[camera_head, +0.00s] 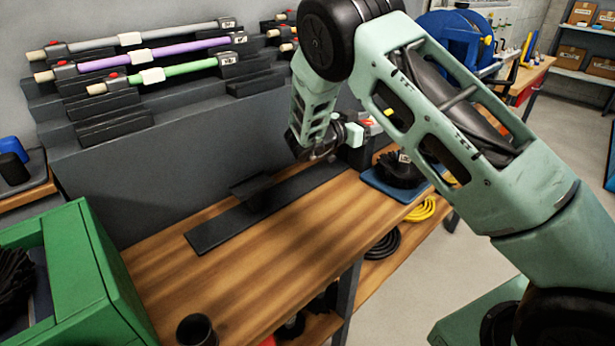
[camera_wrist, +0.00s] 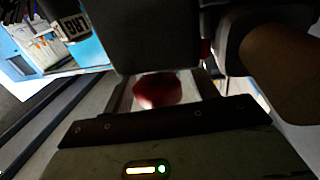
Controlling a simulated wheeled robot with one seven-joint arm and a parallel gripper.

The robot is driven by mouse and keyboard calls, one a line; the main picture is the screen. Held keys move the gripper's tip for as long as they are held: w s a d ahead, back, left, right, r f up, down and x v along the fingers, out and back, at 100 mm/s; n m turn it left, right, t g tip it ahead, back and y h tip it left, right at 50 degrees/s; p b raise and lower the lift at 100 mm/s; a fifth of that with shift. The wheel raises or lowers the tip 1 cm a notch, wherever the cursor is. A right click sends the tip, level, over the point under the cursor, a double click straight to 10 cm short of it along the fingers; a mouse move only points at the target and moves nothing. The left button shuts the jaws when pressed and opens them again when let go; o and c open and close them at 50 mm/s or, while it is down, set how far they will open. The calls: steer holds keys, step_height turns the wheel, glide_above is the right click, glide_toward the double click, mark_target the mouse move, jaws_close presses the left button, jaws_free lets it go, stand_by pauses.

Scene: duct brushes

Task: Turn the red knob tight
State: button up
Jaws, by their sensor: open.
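The red knob (camera_wrist: 158,90) shows in the wrist view just ahead of my gripper (camera_wrist: 165,98), below a large dark block (camera_wrist: 155,40). It appears to lie between the pale fingers, which are open; whether they touch it I cannot tell. In the head view my gripper (camera_head: 352,134) is at the far right end of the workbench, beside a dark upright block (camera_head: 354,154). A small red-orange patch (camera_head: 366,121) shows just behind it. The knob's base is hidden.
A black rail (camera_head: 215,228) with a raised support (camera_head: 250,188) lies along the wooden bench (camera_head: 190,275). A blue tray (camera_head: 425,196) with a black brush (camera_head: 402,172) is right of my gripper. Rods (camera_head: 150,75) rest on a wall rack. A green bin (camera_head: 105,270) stands left.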

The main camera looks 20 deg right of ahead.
steer(key=n+t+y, duration=0.1)
steer(key=n+t, duration=0.1)
steer(key=t, duration=0.1)
steer(key=n+t+y, duration=0.1)
steer(key=n+t, duration=0.1)
steer(key=t, duration=0.1)
steer(key=n+t+y+b, duration=0.1)
steer(key=n+t+y, duration=0.1)
steer(key=t, duration=0.1)
steer(key=shift+w+a, duration=0.15)
steer(key=shift+w, duration=0.2)
steer(key=n+t+y, duration=0.1)
steer(key=y, duration=0.1)
steer(key=n+t+y+p, duration=0.1)
steer(key=n+t+y, duration=0.2)
steer(key=n+y, duration=0.1)
steer(key=shift+w+a+t, duration=0.25)
steer(key=shift+t, duration=0.05)
steer(key=p+v, duration=0.8)
steer(key=v, duration=0.9)
steer(key=s+a+n+g+y+p, duration=0.1)
steer(key=s+a+g+y, duration=0.3)
steer(key=a, duration=1.4)
steer(key=shift+a+r+n+g+y+p, duration=0.35)
steer(key=shift+n+g+y, duration=0.35)
steer(key=shift+g+y, duration=1.65)
steer(key=shift+s+d+f, duration=0.1)
